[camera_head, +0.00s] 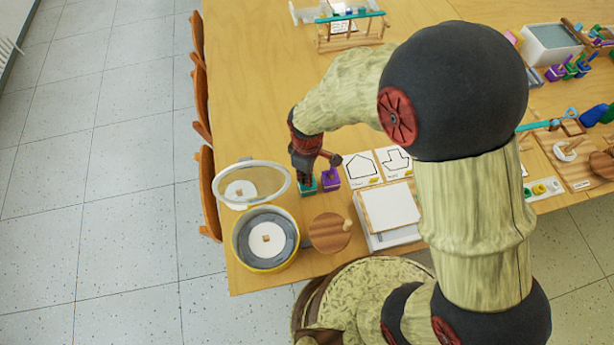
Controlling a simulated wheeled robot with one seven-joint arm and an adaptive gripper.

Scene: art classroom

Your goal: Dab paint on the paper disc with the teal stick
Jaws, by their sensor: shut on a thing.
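The paper disc (266,252) is white with a small tan square at its middle. It lies inside a round grey pot with a yellow rim at the table's near left corner. My gripper (305,180) points down to the right of and beyond the pot, apart from it. It is shut on what seems to be the teal stick, mostly hidden by the fingers. A teal block (308,188) shows right under the fingertips. I cannot tell whether it is part of the stick or a holder. A purple block (330,180) stands close on the right.
A tilted oval clear or mirrored panel (219,184) stands behind the pot. A round wooden lid with a knob (328,232), a white tray (376,238) and outline cards (361,168) lie to the right. A small rack (347,40) stands far back. My arm hides the table's middle right.

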